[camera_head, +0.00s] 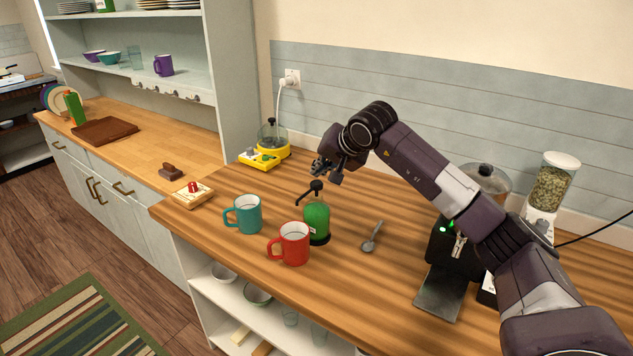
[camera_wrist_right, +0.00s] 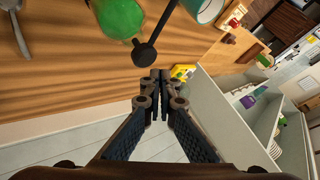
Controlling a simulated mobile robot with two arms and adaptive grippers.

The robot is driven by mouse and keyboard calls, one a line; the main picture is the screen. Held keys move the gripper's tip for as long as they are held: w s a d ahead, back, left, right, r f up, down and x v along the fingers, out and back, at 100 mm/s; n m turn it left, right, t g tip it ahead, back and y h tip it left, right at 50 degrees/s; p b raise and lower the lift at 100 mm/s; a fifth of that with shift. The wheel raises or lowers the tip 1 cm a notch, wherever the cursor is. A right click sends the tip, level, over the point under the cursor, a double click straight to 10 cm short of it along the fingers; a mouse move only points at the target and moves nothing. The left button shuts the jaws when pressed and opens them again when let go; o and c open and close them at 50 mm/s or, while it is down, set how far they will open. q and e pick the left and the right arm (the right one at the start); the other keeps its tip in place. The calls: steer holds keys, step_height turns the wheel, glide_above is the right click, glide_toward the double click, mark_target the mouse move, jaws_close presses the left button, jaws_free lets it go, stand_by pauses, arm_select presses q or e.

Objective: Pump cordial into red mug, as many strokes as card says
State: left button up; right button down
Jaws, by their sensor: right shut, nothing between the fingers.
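The green cordial bottle (camera_head: 317,220) stands upright on the wooden counter, with a black pump head (camera_head: 316,186) whose spout points left. The red mug (camera_head: 293,244) stands upright in front of it, just left, near the counter's front edge. My right gripper (camera_head: 322,172) is shut and empty, a little above and behind the pump head, apart from it. In the wrist view the shut fingertips (camera_wrist_right: 160,78) lie close to the pump head (camera_wrist_right: 144,54), with the green bottle (camera_wrist_right: 120,18) beyond. I cannot make out a card with a readable stroke number. My left gripper is not in view.
A teal mug (camera_head: 247,214) stands left of the red mug. A spoon (camera_head: 372,237) lies right of the bottle. A black coffee machine (camera_head: 447,248) and a grinder (camera_head: 549,187) stand at right. A yellow appliance (camera_head: 268,150) is at the back. A small board with a red item (camera_head: 192,194) lies left.

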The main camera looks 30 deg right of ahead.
mark_target(318, 184)
steer(key=shift+r+p, duration=1.6)
steer(key=shift+r, duration=0.8)
steer(key=shift+f, duration=0.1)
step_height(318, 184, up, 4)
steer(key=m+y+p, duration=0.1)
steer(key=m+p, duration=0.4)
steer(key=m, duration=1.1)
steer(key=shift+s+a+m, duration=0.1)
steer(key=shift+m, duration=0.3)
step_height(318, 184, down, 9)
steer(key=b, duration=0.6)
